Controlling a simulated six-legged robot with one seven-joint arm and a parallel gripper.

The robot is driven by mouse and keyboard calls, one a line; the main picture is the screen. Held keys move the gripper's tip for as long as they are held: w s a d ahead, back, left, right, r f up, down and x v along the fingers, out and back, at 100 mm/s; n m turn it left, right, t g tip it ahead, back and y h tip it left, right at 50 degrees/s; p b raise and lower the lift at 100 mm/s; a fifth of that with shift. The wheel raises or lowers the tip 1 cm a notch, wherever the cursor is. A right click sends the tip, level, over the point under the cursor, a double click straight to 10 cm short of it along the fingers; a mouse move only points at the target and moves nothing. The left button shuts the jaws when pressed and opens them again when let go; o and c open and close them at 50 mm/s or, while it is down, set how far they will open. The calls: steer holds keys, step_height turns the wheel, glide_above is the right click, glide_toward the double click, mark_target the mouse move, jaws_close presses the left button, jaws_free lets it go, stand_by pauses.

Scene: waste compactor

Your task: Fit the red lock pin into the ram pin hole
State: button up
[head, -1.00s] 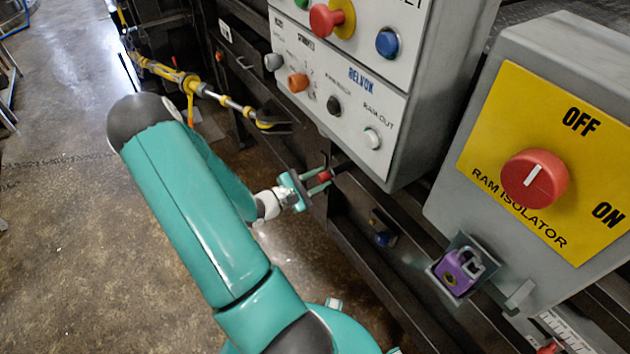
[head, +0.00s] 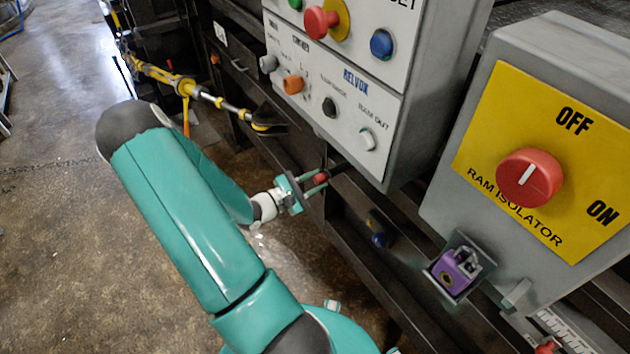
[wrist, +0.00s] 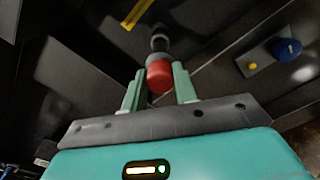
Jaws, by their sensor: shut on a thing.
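My gripper (head: 316,184) is shut on the red lock pin (head: 320,179) beside the dark frame below the control panel. In the wrist view the pin's red head (wrist: 159,76) sits between the two green fingers of my gripper (wrist: 159,86). A dark, greyish shaft or collar (wrist: 159,43) lies straight beyond the red head. The ram pin hole cannot be made out; I cannot tell whether the pin's tip is in it.
A grey control panel (head: 340,95) overhangs my gripper. The ram isolator box (head: 530,140) and a purple padlock (head: 457,272) are at the right. A blue knob shows on the frame (wrist: 287,49). Open floor lies left.

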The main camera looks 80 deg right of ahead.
mark_target(341, 168)
steer(key=shift+x, duration=4.65)
stand_by(1.1)
steer(key=o, duration=1)
steer(key=shift+c, duration=0.3)
steer(key=shift+v, duration=3.5)
